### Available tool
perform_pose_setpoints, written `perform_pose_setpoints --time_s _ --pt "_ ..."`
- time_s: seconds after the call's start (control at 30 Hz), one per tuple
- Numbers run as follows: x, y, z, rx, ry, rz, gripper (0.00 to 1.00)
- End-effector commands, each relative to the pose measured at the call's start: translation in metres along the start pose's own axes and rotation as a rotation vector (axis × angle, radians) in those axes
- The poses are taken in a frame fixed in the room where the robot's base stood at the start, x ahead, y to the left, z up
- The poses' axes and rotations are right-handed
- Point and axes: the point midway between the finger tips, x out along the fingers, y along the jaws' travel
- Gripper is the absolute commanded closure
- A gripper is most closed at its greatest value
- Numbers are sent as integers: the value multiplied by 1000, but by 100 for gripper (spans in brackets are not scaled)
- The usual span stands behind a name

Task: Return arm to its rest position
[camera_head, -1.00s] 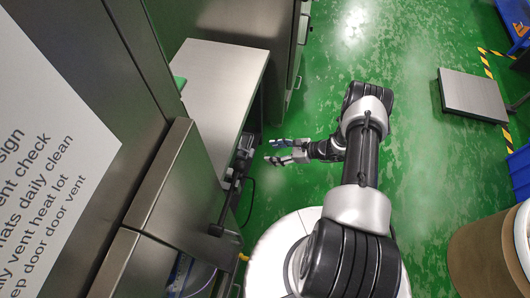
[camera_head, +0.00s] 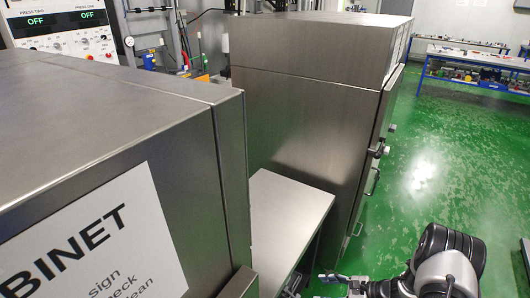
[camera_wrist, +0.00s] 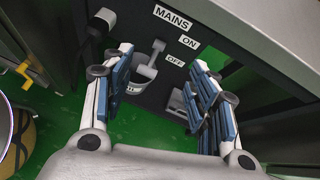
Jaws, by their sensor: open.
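My gripper (camera_wrist: 165,88) is open and empty in the wrist view, its two blue-padded fingers spread apart. Between and beyond the fingers is a dark panel (camera_wrist: 222,45) labelled MAINS, ON and OFF, with a grey lever (camera_wrist: 150,62) on it. I cannot tell how far the fingertips are from the panel. In the head view, my gripper (camera_head: 338,280) shows only partly at the bottom edge, to the right of a steel bench. The dark arm joint and grey link are at the lower right, cut off by the frame.
A steel bench (camera_head: 285,215) stands between a near cabinet (camera_head: 110,120) with a white sign and a tall steel cabinet (camera_head: 310,120) with door handles. Green floor (camera_head: 430,175) is open to the right. A blue-framed workbench (camera_head: 465,65) is at the back right.

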Motion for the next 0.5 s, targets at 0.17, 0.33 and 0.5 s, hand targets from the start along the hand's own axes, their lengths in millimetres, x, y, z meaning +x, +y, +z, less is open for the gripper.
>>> perform_pose_setpoints --time_s 0.17,0.33,0.5 --pt "-35 -13 97 -265 59 131 47" --pt "-66 -2 176 -507 125 249 47" --pt "-98 25 246 -747 200 356 47"
